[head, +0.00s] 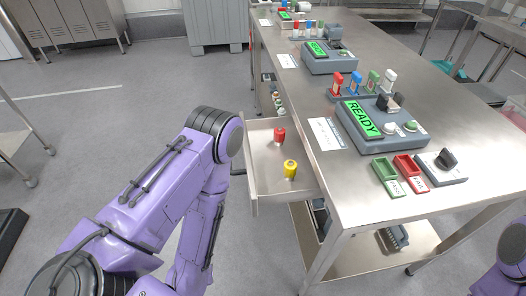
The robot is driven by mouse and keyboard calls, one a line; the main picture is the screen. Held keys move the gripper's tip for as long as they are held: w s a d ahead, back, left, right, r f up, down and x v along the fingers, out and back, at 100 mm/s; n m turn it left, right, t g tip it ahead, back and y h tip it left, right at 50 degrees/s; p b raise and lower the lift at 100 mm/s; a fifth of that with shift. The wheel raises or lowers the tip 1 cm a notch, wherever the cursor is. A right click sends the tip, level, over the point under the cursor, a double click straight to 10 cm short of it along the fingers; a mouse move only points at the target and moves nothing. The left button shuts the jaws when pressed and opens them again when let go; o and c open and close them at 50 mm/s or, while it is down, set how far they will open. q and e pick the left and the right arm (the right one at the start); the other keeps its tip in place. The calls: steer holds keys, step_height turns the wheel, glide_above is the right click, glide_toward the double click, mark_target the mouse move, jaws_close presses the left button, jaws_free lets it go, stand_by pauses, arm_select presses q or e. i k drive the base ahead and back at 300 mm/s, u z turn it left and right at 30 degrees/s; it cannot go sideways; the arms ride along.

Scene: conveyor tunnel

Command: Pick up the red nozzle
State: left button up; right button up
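A small red cylindrical piece (279,135), which looks like the red nozzle, stands in the open drawer at the left side of the steel table. A yellow piece (290,169) stands nearer in the same drawer (262,179). My purple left arm is raised left of the drawer, with its elbow close to the drawer's left edge. Its forearm drops towards the bottom of the view, and the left gripper is out of sight. Only a bit of my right arm shows at the bottom right corner; its gripper is out of view.
On the steel table (420,230) stand a grey READY device (380,128), a rack with red, blue, green and white pieces (360,97), a green tray (385,170), a red tray (407,165) and a grey switch box (441,167). The table's left edge borders the drawer. Floor left of it is clear.

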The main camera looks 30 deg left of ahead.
mark_target(278, 133)
steer(key=z, duration=0.1)
steer(key=k, duration=0.8)
steer(key=u, duration=0.75)
steer(key=i, duration=0.5)
steer(key=u, duration=1.3)
steer(key=i, duration=2.5)
steer(key=z, duration=1.3)
